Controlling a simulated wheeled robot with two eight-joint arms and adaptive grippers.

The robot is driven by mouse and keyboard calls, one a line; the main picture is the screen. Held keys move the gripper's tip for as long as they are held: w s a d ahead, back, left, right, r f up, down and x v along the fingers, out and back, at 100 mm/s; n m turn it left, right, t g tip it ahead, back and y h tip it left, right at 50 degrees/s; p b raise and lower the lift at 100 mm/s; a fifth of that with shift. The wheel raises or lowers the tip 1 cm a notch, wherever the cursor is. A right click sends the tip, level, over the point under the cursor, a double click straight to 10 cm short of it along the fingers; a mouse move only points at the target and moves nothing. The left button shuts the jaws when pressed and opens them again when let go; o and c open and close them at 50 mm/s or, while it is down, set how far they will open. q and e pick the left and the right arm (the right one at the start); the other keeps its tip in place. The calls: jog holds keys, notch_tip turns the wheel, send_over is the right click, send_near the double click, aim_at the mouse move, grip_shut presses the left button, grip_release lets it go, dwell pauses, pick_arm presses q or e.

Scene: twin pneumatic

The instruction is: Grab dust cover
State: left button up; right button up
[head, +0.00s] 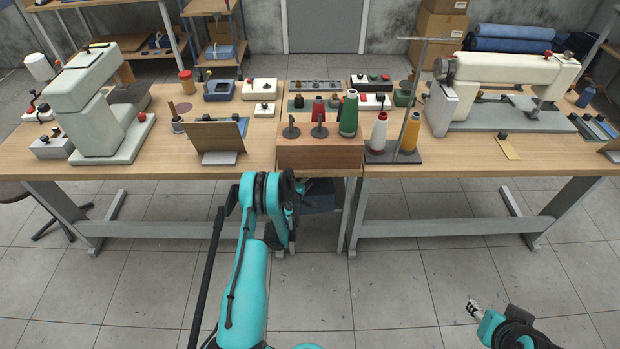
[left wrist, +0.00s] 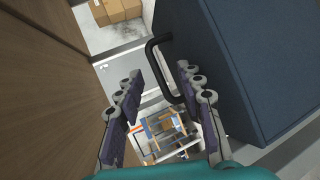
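A dark blue box-like body (left wrist: 250,70) fills the right of the left wrist view, with a black bar handle (left wrist: 154,62) on its side; I take it for the dust cover, though no label confirms this. In the head view a dark blue part (head: 320,197) shows under the middle table, partly hidden. My left gripper (left wrist: 158,82) is open, its fingers spread either side of the handle's lower end, with nothing seen gripped. In the head view my left arm mostly hides its fingers. My right gripper (head: 472,306) is low at the right, away from the tables; its opening is too small to judge.
A wooden panel (left wrist: 45,80) stands close on the left of my left gripper. The wooden tabletop (head: 255,160) is above, with a wooden spool block (head: 320,155) near the middle edge. Sewing machines (head: 110,125) (head: 510,75) stand left and right. The floor before the tables is mostly clear.

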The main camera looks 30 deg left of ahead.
pick_arm(q)
jog(key=shift+w+a+f, duration=0.1)
jog(key=shift+w, duration=0.25)
jog(key=shift+s, duration=0.1)
grip_shut()
